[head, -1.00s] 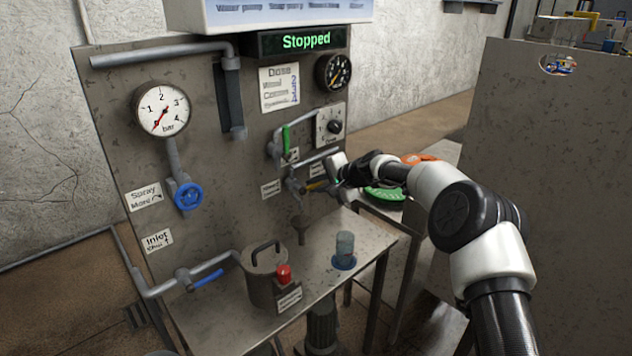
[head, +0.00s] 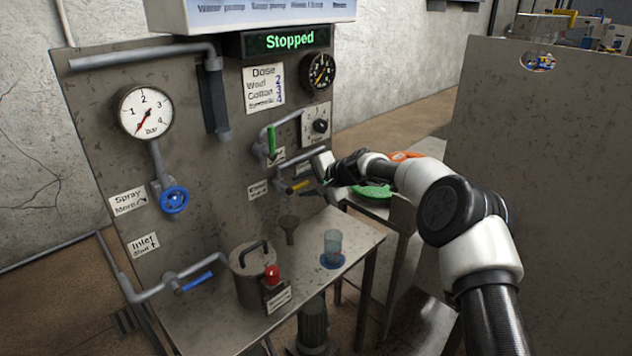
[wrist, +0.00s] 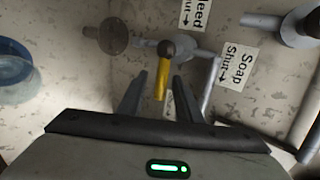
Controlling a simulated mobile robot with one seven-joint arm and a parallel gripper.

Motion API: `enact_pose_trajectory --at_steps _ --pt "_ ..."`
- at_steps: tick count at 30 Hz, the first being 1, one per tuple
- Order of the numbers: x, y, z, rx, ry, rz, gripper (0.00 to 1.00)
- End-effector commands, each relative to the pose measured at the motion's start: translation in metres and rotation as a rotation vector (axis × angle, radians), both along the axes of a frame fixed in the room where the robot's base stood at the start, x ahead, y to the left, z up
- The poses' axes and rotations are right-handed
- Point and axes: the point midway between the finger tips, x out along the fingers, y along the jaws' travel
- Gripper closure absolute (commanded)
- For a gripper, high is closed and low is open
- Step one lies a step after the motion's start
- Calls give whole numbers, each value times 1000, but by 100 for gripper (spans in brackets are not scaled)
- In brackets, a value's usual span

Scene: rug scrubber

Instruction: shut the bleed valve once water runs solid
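The valve with a yellow handle (head: 300,185) sits on the pipework of the metal panel, above a small funnel (head: 291,232). In the wrist view the yellow handle (wrist: 161,80) points toward me, between and just beyond my gripper's fingertips (wrist: 160,82). The fingers are open, with a gap on both sides of the handle. A partly cut-off label reading "...leed Shut" (wrist: 190,12) is above it, and a "Soap Shut" label (wrist: 237,65) is to its right. In the head view my gripper (head: 318,188) is small beside the valve. No running water is visible.
The display (head: 290,40) reads "Stopped". The pressure gauge (head: 146,112) needle is near its low end. A green-handled valve (head: 271,140) and pipes crowd close above my gripper. A glass cup (head: 332,244) and a lidded pot (head: 252,275) stand on the bench below.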

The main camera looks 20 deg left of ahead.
Motion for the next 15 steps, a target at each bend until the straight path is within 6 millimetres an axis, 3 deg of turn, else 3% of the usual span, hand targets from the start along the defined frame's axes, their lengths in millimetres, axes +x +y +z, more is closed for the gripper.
enact_pose_trajectory --at_steps 15 --pt "-41 -85 64 -1 -1 -4 68"
